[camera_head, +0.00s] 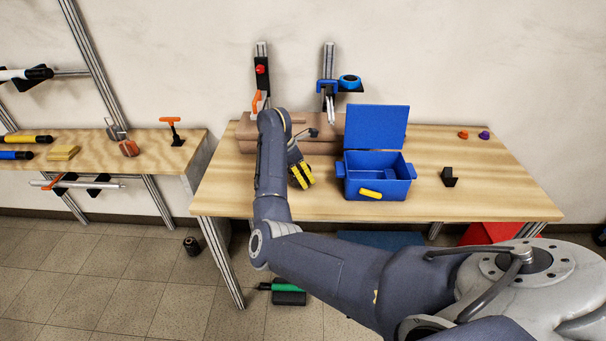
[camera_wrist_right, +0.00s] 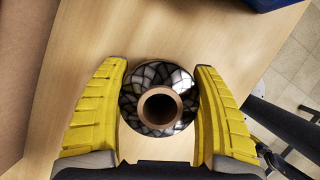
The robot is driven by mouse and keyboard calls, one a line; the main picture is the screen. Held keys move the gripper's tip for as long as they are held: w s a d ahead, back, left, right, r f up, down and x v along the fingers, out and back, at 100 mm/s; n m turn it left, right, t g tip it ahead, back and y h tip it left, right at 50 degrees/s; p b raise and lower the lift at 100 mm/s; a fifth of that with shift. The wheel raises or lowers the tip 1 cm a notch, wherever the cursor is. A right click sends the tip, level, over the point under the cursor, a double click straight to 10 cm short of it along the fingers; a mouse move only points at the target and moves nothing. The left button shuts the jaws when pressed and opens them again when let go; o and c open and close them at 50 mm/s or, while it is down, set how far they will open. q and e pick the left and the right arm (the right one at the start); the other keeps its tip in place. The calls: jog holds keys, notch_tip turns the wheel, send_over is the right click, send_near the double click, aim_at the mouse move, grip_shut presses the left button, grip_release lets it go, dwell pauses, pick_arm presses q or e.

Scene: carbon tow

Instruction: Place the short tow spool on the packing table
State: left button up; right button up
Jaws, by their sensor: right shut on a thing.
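The short tow spool (camera_wrist_right: 152,78) shows end-on in the right wrist view, with a black and grey woven-looking wrap around a brown tube core. My right gripper (camera_wrist_right: 160,82) is shut on it, one yellow finger on each side. In the head view, my right gripper (camera_head: 301,176) is over the left part of the packing table (camera_head: 420,205), left of the blue box. The spool is hidden there by my gripper and arm. I cannot tell whether the spool touches the tabletop. My left gripper is not in view.
An open blue box (camera_head: 375,187) with a yellow handle stands right of the gripper. Brown rolls or boxes (camera_head: 318,147) lie behind it. A small black bracket (camera_head: 449,177) sits to the right, with free tabletop around it.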

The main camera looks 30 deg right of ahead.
jog(key=o, duration=1.4)
jog(key=shift+f, duration=0.15)
jog(key=shift+c, duration=0.2)
jog(key=v, duration=1.2)
